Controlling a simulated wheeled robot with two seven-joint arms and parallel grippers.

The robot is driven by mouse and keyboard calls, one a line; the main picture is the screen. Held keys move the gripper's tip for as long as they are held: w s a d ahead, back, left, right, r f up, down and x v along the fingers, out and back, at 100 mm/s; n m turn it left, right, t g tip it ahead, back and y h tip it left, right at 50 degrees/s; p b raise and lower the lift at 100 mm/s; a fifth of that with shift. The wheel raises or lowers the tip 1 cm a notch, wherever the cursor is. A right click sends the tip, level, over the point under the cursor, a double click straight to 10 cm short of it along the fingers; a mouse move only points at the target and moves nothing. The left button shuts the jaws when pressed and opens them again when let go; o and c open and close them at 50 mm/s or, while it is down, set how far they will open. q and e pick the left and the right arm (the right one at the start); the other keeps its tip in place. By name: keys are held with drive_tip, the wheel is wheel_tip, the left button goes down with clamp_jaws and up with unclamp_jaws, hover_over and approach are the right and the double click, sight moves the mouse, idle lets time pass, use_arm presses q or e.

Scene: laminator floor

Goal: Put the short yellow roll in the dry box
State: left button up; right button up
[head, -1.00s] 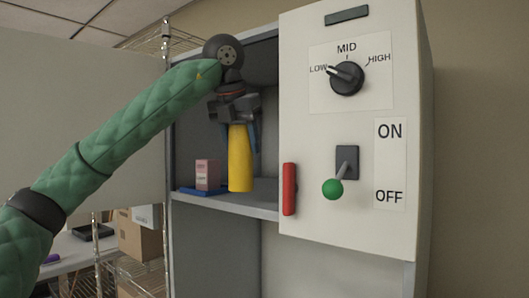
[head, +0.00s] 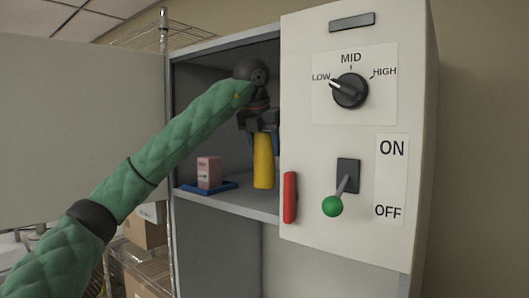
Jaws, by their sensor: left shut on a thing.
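The yellow roll (head: 264,164) is upright inside the open dry box (head: 226,204), over the shelf near the right side of the opening. My left gripper (head: 264,138) is shut on the roll's upper part, fingers pointing down. The roll's lower end is at or just above the shelf; I cannot tell if it touches. My right gripper is not in view.
A pink carton (head: 208,172) stands on a blue tray (head: 206,187) on the shelf, left of the roll. The front panel has a knob (head: 350,90), a green-tipped lever (head: 333,206) and a red handle (head: 290,197). A wire rack (head: 150,270) stands at left.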

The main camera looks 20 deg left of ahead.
sight(264, 156)
use_arm(q)
drive_tip(key=shift+f+p, duration=0.6)
drive_tip(key=shift+f, duration=0.05)
drive_tip(key=shift+p+x, duration=0.3)
drive_tip(key=shift+x, duration=0.45)
drive_tip(key=shift+s+a, duration=0.1)
drive_tip(key=shift+s, duration=0.1)
drive_tip(key=shift+s, duration=0.1)
drive_tip(key=shift+f, duration=0.1)
drive_tip(key=o, duration=1.2)
drive_tip(key=shift+c, duration=0.2)
